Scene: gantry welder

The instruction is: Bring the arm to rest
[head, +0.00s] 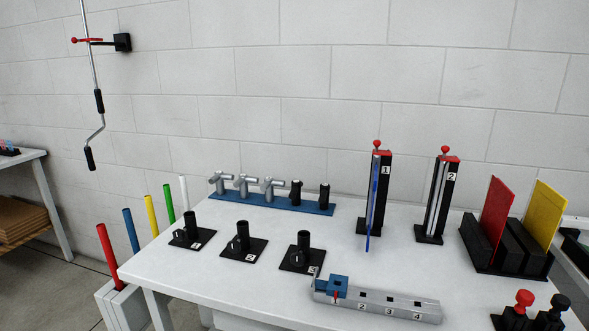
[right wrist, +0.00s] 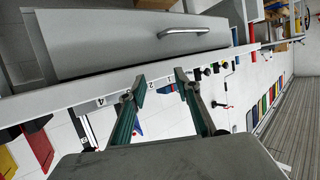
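My right gripper (right wrist: 158,82) shows in the right wrist view, with two dark green fingers spread apart and nothing held between them. Beyond the fingers is a numbered strip at the table's edge, partly hidden by them. I cannot tell how far the fingertips are from it. Neither gripper shows in the head view, and my left gripper is in no view.
The white table (head: 190,270) holds a grey numbered rail (head: 400,304) with a blue block (head: 337,284), black posts, and two stands (head: 375,200) (head: 436,205). Red (head: 497,212) and yellow (head: 543,212) panels stand right. A hanging crank (head: 98,102) is at left.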

